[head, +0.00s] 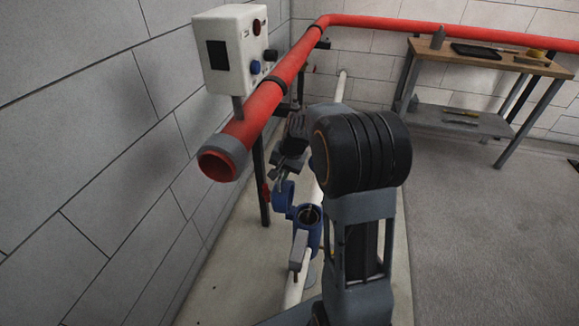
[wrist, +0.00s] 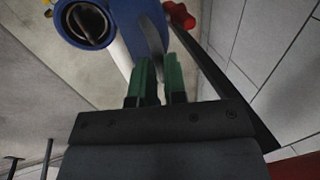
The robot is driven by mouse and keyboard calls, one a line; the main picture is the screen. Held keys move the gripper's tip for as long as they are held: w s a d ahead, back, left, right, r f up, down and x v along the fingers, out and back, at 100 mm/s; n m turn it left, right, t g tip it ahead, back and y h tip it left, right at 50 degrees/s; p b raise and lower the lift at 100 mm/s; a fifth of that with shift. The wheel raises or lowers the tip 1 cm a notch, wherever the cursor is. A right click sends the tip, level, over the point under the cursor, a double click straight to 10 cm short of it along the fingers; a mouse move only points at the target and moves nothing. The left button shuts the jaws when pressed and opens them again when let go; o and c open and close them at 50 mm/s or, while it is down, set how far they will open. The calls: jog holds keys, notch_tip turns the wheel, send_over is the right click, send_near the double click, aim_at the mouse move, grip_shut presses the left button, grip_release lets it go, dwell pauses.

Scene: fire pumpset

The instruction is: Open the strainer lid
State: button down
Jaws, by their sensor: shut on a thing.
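The blue strainer body (head: 308,235) stands on the white pipe with its round mouth uncovered. In the wrist view, the strainer body (wrist: 66,22) shows a dark opening with something metallic inside. The blue strainer lid (head: 284,196) is swung out to the left of the mouth and tilted up on edge. It also shows in the wrist view (wrist: 128,22), with a flat grey handle (wrist: 151,38) on it. My gripper (head: 281,182) is at the lid; in the wrist view its green fingertips (wrist: 157,68) are shut on the handle. The hinge is hard to make out.
A red pipe (head: 262,108) with a white control box (head: 229,48) runs above and left of my gripper. A dark post (head: 261,180) and a small red part (wrist: 180,14) are close beside the lid.

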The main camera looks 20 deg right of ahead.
jog(key=shift+s+d+f, duration=0.1)
jog(key=shift+d+f, duration=0.05)
jog(key=shift+f, duration=0.15)
jog(key=c, duration=1.2)
grip_release()
jog(key=shift+o, duration=0.2)
jog(key=p+v, duration=0.3)
jog(key=v, duration=1.1)
